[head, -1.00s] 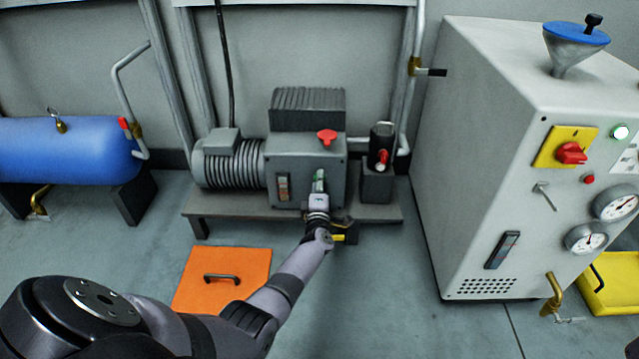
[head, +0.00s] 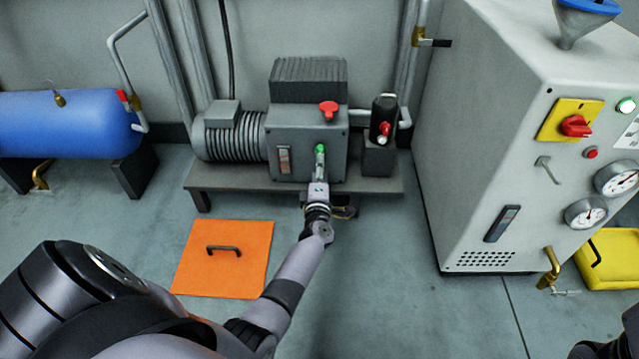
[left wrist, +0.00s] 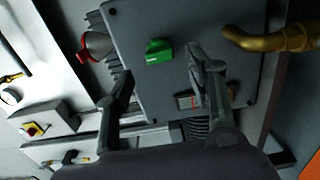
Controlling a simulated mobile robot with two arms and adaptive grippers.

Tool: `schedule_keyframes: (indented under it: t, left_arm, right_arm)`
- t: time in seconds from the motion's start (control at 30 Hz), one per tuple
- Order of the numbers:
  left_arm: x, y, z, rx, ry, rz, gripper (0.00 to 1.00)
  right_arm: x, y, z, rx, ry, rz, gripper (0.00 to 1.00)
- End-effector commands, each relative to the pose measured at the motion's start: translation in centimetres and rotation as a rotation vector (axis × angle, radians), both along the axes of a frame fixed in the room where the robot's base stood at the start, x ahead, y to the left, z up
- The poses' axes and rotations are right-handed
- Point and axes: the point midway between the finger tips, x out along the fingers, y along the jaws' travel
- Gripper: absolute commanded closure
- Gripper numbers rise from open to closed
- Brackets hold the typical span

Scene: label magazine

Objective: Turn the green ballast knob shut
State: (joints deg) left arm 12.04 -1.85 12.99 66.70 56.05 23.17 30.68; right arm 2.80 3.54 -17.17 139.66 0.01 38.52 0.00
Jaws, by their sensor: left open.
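The green ballast knob (head: 320,149) sits on the front face of the grey pump box (head: 290,135). It also shows in the left wrist view (left wrist: 159,52) as a small raised grip on the dark panel. My left gripper (head: 320,166) is in front of the box, just below the knob in the head view. In the left wrist view its two fingers (left wrist: 160,64) are spread apart, with the knob between and beyond their tips. The fingers look apart from the knob, and nothing is between them.
A red knob (head: 328,110) is on the pump top, and a black cylinder with a red handle (head: 383,127) stands beside it. A brass pipe (left wrist: 265,40) runs close to the panel in the wrist view. A grey cabinet (head: 480,150) stands right; an orange hatch (head: 222,258) lies on the floor.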

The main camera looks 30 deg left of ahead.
Motion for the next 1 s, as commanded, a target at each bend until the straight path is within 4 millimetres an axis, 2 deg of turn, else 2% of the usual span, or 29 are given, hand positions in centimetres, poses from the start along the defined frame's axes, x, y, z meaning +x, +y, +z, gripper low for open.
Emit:
schedule_keyframes:
  t: [0.1,0.3,0.93,1.0]
  left_arm:
    - [-2.2,-1.4,-0.1,-0.003,0.002,0.001,0.5]
    - [-4.3,-2.6,-0.1,0.0,0.001,0.0,0.5]
    - [-4.8,-3.0,0.0,0.002,0.001,0.0,0.5]
    - [-4.8,-3.0,0.5,0.016,-0.004,-0.001,0.5]
  right_arm:
    - [0.0,0.0,0.0,0.0,0.0,0.0,0.55]
    - [0.0,0.0,0.0,0.0,0.0,0.0,0.55]
    - [0.0,0.0,0.0,-0.001,0.0,0.0,0.55]
    - [0.0,0.0,0.0,0.0,0.003,0.0,0.55]
